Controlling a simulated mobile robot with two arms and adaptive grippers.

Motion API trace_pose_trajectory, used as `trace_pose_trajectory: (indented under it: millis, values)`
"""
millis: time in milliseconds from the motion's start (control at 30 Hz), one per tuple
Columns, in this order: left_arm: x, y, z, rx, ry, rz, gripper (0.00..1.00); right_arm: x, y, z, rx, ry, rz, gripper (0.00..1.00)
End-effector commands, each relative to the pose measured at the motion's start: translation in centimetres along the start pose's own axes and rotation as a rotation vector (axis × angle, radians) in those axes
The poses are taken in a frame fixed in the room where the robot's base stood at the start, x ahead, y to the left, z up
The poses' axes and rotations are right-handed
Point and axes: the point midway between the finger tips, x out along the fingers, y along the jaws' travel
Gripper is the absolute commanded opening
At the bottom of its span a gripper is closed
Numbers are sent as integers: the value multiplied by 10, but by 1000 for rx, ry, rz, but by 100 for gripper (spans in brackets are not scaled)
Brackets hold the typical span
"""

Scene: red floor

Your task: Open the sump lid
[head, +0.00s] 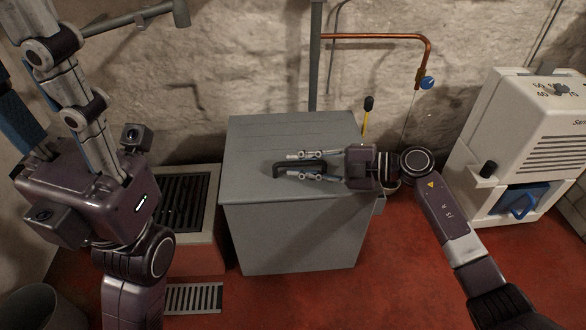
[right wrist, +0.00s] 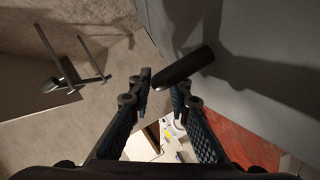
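The sump is a grey box (head: 295,235) standing against the wall, with a flat grey lid (head: 255,135) that lies closed on top. A black bar handle (head: 284,167) sits on the lid; it also shows in the right wrist view (right wrist: 185,68). My right gripper (head: 300,166) reaches in from the right, its two fingers on either side of the handle. The right wrist view shows the fingers (right wrist: 158,88) apart, with a gap beside the handle. My left arm is folded at the left; its gripper's fingers cannot be made out.
A grey pipe (head: 315,60) rises behind the box, and a copper pipe (head: 390,37) with a blue valve knob runs along the wall. A yellow lever (head: 366,120) stands behind the lid. A white dehumidifier (head: 500,140) is at the right. A grated drain (head: 183,205) is at the left.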

Motion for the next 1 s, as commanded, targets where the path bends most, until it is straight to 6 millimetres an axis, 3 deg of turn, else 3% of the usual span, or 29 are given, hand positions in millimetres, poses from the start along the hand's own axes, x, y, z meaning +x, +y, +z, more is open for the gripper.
trace_pose_trajectory:
  millis: [167,433,600,1000]
  values:
    - [2,2,-4,3,22,8,40,15,0,0,-1,1,2,17]
    - [4,2,-3,3,22,9,40,16,1,-1,0,1,1,17]
    - [4,2,-3,3,22,9,40,16,0,-1,0,1,1,0]
    - [4,2,-3,2,22,9,40,16,1,-1,0,1,0,0]
